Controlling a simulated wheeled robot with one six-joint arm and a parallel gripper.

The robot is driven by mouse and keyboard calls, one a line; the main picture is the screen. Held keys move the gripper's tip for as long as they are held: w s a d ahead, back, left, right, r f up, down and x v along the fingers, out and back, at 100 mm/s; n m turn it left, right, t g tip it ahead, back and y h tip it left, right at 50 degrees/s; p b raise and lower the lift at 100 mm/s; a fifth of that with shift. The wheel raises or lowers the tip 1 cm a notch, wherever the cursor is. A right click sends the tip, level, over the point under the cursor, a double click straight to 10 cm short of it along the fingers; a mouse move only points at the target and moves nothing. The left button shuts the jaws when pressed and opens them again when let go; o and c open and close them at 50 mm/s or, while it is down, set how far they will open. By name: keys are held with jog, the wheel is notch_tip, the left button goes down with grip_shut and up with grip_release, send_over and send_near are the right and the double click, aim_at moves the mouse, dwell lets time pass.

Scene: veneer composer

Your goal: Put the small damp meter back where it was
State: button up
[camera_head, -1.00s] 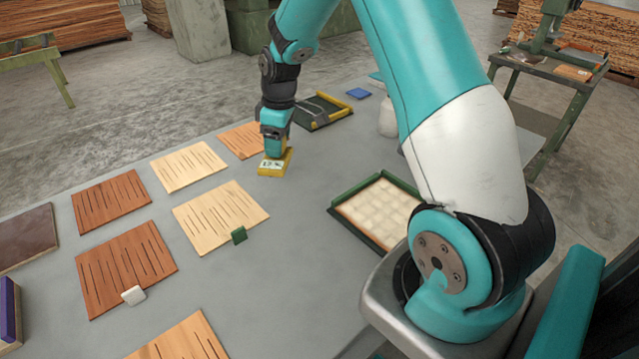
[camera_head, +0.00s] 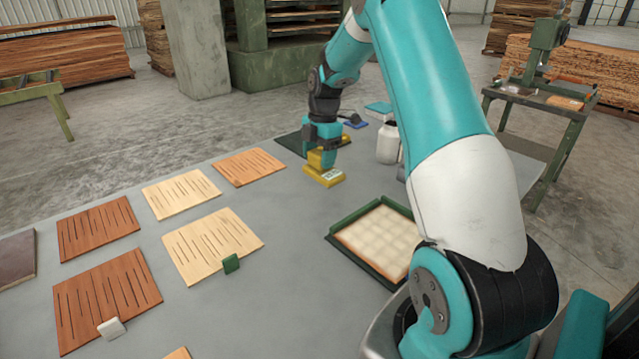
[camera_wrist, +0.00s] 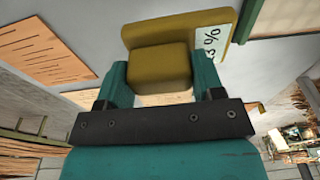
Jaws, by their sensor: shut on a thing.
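The small damp meter is a yellow block (camera_head: 327,178) with a white display. My gripper (camera_head: 321,150) is shut on its raised yellow grip and holds it upright, low over the grey table; I cannot tell whether it touches the surface. In the wrist view the meter (camera_wrist: 175,30) sits between both teal fingers (camera_wrist: 160,75), its "%" display to the right. Behind my gripper lies a dark green tray (camera_head: 290,143), largely hidden by the gripper and arm.
Slotted veneer sheets (camera_head: 249,166) lie in rows at left, one with a green clip (camera_head: 231,263). A green-rimmed tray with a pale grid (camera_head: 341,250) lies at right. Grey table (camera_head: 285,225) is clear between.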

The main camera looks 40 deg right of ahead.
notch_tip(320, 180, down, 8)
jog(key=shift+f, duration=0.1)
dwell(0.4)
jog(key=o, duration=1.1)
